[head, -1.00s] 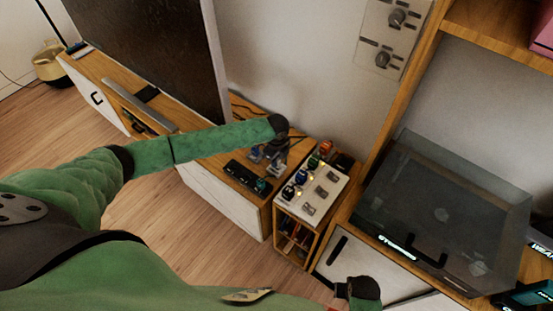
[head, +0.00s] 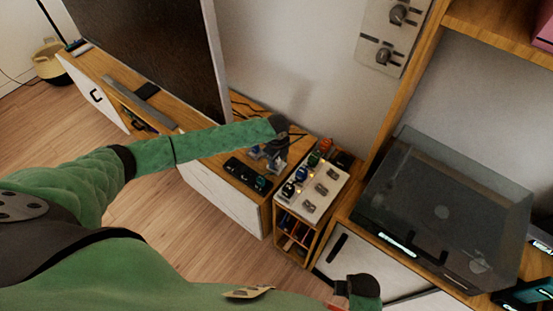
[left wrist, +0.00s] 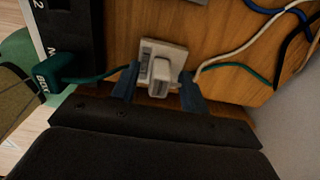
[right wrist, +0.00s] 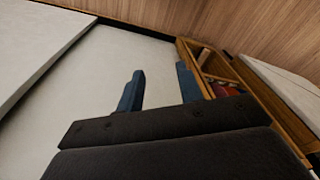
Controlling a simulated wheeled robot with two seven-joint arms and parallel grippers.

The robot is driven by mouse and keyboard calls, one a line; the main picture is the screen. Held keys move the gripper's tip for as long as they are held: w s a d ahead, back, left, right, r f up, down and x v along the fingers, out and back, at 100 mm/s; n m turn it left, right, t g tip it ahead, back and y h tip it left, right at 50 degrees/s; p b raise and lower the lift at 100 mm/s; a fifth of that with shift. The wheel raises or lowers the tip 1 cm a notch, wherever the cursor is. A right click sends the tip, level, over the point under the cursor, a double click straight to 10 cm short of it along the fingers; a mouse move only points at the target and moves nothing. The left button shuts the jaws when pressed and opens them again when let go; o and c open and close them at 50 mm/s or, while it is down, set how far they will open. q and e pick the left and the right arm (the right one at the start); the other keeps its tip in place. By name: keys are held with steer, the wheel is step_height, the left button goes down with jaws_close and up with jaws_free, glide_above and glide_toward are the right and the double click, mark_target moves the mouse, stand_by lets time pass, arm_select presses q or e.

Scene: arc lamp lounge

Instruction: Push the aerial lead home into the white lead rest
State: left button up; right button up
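The white lead rest (left wrist: 178,52) sits on the wooden cabinet top in the left wrist view. A pale plug, apparently the aerial lead's (left wrist: 161,78), stands at the rest, with a white cable running off to the right. How deep it sits is not clear. My left gripper (left wrist: 160,82) has its blue fingers apart, one on each side of the plug, with gaps visible. In the head view my left gripper (head: 268,156) is low over the cabinet and the rest is hard to make out. My right gripper (right wrist: 158,75) is open and empty over a pale surface.
A black box (head: 247,175) with a green plug is left of the rest. A white-topped switch panel (head: 318,188) with coloured plugs is to the right. The television (head: 150,50) rises behind. A covered turntable (head: 445,210) stands at the right. Loose cables lie behind the rest.

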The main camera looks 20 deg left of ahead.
steer(key=shift+f, duration=0.1)
step_height(320, 180, down, 7)
steer(key=s, duration=0.1)
arm_select(q)
steer(key=shift+r+b, duration=0.3)
steer(key=shift+r, duration=0.65)
steer(key=shift+r+b, duration=0.65)
steer(key=shift+r, duration=2.3)
arm_select(e)
step_height(320, 180, up, 8)
steer(key=w, duration=0.1)
steer(key=shift+w, duration=0.15)
steer(key=shift+a+f, duration=0.1)
